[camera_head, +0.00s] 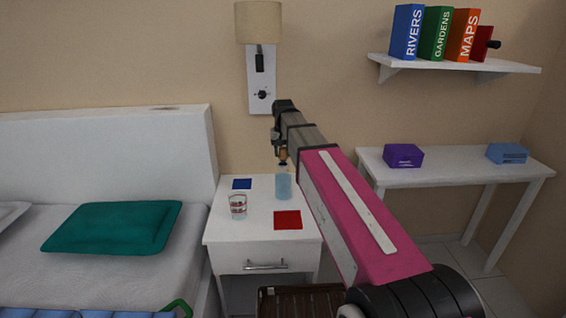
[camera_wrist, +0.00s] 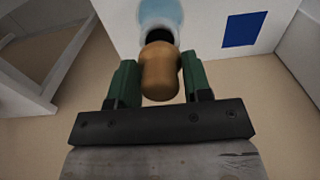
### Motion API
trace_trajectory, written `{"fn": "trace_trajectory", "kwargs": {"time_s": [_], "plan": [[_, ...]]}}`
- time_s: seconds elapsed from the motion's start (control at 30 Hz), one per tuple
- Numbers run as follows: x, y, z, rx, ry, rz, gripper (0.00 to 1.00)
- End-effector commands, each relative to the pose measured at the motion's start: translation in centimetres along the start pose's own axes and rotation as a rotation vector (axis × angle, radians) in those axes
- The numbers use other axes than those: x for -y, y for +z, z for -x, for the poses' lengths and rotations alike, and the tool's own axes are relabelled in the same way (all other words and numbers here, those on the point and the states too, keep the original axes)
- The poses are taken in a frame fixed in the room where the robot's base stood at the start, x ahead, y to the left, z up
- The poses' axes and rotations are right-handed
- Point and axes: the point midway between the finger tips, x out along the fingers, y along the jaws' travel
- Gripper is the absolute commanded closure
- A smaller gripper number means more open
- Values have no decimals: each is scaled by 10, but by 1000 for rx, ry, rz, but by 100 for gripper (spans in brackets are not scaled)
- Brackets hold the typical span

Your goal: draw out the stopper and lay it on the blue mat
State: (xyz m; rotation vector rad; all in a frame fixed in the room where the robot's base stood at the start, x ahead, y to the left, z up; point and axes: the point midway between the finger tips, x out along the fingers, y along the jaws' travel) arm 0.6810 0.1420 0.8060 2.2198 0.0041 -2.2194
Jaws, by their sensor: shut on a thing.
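The stopper (camera_wrist: 160,75) is a brown, rounded plug. In the wrist view it sits between the green fingers of my gripper (camera_wrist: 160,82), which is shut on it. In the head view the stopper (camera_head: 283,155) shows small above the pale blue bottle (camera_head: 283,183) on the white nightstand. The bottle also shows in the wrist view (camera_wrist: 160,14), with its dark opening by the stopper's end. I cannot tell whether the stopper's lower end is still inside the neck. The blue mat (camera_head: 242,184) lies bare at the nightstand's back left, and also shows in the wrist view (camera_wrist: 243,29).
A patterned glass (camera_head: 238,206) stands left of the bottle, and a red mat (camera_head: 288,220) lies in front of it. A wall lamp (camera_head: 259,60) hangs behind the nightstand (camera_head: 225,240). The bed is at left, a white side table (camera_head: 450,176) at right.

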Motion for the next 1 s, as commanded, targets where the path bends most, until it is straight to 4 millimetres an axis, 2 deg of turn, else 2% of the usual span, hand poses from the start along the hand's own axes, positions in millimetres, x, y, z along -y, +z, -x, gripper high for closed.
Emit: {"fn": "trace_trajectory", "kwargs": {"time_s": [0.8,1.0], "plan": [[0,0,35,0,0,0,84],[0,0,36,0,0,0,84]]}}
